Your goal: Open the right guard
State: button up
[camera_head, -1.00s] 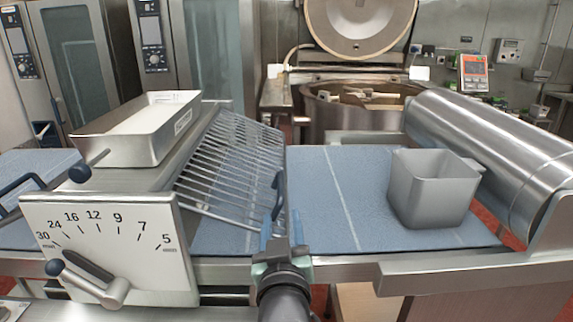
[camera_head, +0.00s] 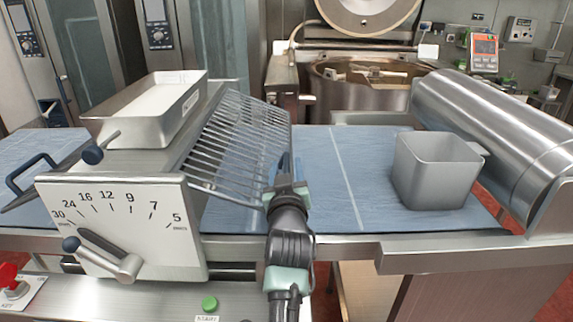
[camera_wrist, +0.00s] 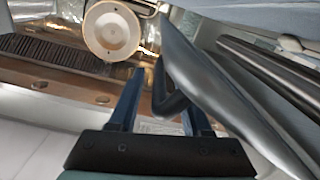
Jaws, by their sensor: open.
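The right guard (camera_head: 232,142) is a sloping grille of thin metal bars on the right side of the slicer-like machine, above the blue belt. Its right edge is at my gripper (camera_head: 284,172) in the head view. My gripper also shows in the wrist view (camera_wrist: 160,92), with its two fingers apart. A dark bent bar (camera_wrist: 168,104), which looks like the guard's handle, lies between the fingers. I cannot tell whether they touch it. The arm hides part of the guard's lower right edge.
A grey square bin (camera_head: 432,180) stands on the blue belt (camera_head: 335,180) to the right, before a steel roller (camera_head: 490,125). A numbered dial plate (camera_head: 125,215) is at the front left. A steel tray (camera_head: 150,108) sits on top of the machine. A kettle (camera_head: 360,90) stands behind.

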jog(key=shift+w, duration=0.4)
grip_shut()
jog(key=shift+d, duration=0.15)
dwell(1.1)
